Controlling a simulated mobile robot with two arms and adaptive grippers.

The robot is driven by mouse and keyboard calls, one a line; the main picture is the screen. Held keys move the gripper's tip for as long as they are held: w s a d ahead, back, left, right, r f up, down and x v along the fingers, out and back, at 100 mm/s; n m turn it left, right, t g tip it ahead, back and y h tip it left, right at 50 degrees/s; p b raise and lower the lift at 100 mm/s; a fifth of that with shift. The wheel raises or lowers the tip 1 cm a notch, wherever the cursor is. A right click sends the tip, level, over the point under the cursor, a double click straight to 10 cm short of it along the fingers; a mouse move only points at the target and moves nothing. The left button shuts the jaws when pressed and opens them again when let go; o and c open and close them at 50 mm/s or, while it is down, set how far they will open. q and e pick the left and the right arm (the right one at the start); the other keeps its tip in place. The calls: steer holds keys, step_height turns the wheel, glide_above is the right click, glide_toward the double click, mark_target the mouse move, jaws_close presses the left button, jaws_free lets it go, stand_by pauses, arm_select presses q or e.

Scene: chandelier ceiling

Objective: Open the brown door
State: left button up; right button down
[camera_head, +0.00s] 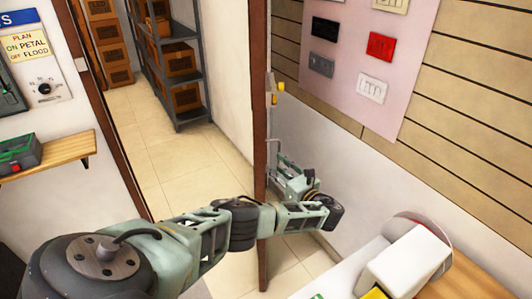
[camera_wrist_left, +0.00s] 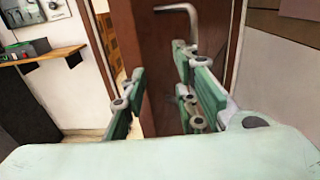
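The brown door (camera_head: 260,100) stands swung open, seen nearly edge-on as a tall strip in the head view. Its brown face (camera_wrist_left: 160,40) fills the middle of the left wrist view. A bent grey lever handle (camera_wrist_left: 182,9) sits on that face at the top of the wrist view, beyond the fingers. My left arm reaches across the doorway to the door's right side. My left gripper (camera_head: 284,172) is beside the door there. Its fingers (camera_wrist_left: 160,68) are apart with nothing gripped between them; whether one touches the door is unclear. My right gripper is not in view.
The doorway shows a tiled floor (camera_head: 180,165) and a grey shelf (camera_head: 180,60) with brown boxes. A wooden wall shelf (camera_head: 65,157) is at left. A panelled wall with switches (camera_head: 380,46) stands close at right. A white object (camera_head: 408,262) is at lower right.

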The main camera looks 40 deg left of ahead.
arm_select(q)
steer(key=shift+v, duration=0.85)
steer(key=shift+s+a, duration=0.1)
steer(key=v, duration=0.7)
steer(key=shift+d+p, duration=0.3)
steer(key=shift+d, duration=0.05)
steer(key=shift+s, duration=0.15)
